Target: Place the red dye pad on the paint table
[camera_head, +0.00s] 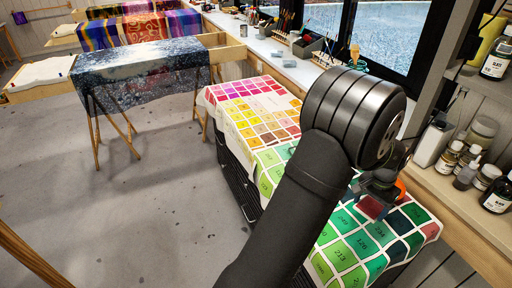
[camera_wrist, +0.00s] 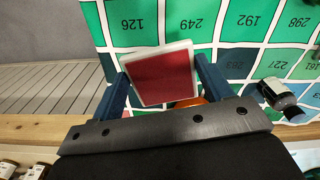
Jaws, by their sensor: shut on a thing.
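My gripper (camera_head: 372,200) is shut on the red dye pad (camera_wrist: 163,78), a flat dark-red square with a pale rim. The pad sits between the two blue fingers (camera_wrist: 163,88) in the wrist view. In the head view the pad (camera_head: 370,207) shows small below my wrist, over the green end of a table covered by a colour-chart cloth (camera_head: 338,273). Whether the pad touches the cloth I cannot tell. My arm hides part of this table. An orange thing (camera_wrist: 190,102) shows partly behind the pad.
A small dark bottle (camera_wrist: 278,92) lies near the right finger in the wrist view. Bottles and jars (camera_head: 470,165) crowd the wooden shelf at right. A windowsill (camera_head: 290,62) with pots runs behind. A trestle with dark patterned cloth (camera_head: 140,72) stands at left; open floor lies before it.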

